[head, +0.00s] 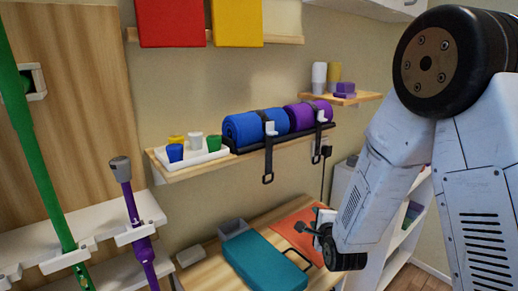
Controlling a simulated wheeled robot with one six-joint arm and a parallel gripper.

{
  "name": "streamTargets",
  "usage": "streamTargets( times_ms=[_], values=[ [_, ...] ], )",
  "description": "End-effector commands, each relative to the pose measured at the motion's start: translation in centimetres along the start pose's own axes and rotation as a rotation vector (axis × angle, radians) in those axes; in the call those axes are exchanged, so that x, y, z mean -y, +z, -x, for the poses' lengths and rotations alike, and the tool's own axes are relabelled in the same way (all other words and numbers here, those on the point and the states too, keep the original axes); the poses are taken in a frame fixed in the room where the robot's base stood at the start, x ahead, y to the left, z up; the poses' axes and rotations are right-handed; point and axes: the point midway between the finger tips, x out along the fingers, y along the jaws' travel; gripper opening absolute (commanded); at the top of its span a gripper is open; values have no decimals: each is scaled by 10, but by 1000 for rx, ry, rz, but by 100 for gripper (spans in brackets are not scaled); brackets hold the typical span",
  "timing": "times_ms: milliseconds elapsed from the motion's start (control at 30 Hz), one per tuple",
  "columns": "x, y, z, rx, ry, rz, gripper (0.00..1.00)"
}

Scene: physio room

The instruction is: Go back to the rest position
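My gripper (314,229) shows small and dark at the end of my white arm, right of centre in the head view. It is above the right part of the low wooden table, over the orange mat (293,236). The wrist partly hides it, so I cannot tell whether its fingers are open or shut. I see nothing clearly held in it. The arm reaches down from the upper right.
A teal case (262,264) and a grey box (233,228) are on the table. Above, a wall shelf (180,174) holds a white tray (196,157) of cups, a blue roll (250,128) and a purple roll (303,116). Green (38,160) and purple (135,215) poles stand left.

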Motion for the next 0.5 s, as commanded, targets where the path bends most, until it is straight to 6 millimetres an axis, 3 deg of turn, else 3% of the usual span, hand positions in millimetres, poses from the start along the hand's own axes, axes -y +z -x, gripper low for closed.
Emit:
streamTargets(
  times_ms=[100, 267, 500],
  values=[
    [-22, -2, 16, 17, 226, 240, 33],
    [-38, -5, 56, 122, 508, 560, 33],
    [-31, -15, 154, 413, 846, 977, 33]
  ],
)
